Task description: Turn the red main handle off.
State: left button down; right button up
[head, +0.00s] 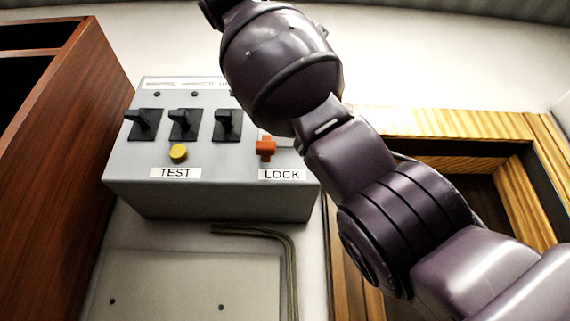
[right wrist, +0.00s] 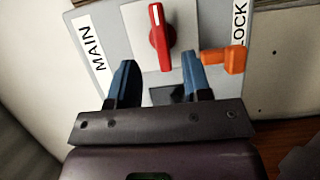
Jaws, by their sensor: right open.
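The red main handle (right wrist: 159,38) shows in the right wrist view on a pale plate, beside the MAIN label (right wrist: 90,48). It has a white mark at its top end. My right gripper (right wrist: 158,68) is open, its two blue fingers apart on either side of the handle's lower end, with no visible contact. How far the fingertips stand from the panel is hard to tell. In the head view my right arm hides the main handle. The grey breaker box (head: 210,200) hangs on the wall there. My left gripper is not in view.
An orange-red lock piece (head: 265,149) sits above the LOCK label; it also shows close to the right finger in the wrist view (right wrist: 225,60). Several black switches (head: 183,124) and a yellow button (head: 178,153) are on the box. A wooden cabinet (head: 75,160) stands left.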

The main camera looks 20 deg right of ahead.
jog(key=shift+b+v, duration=0.7)
jog(key=shift+v, duration=1.15)
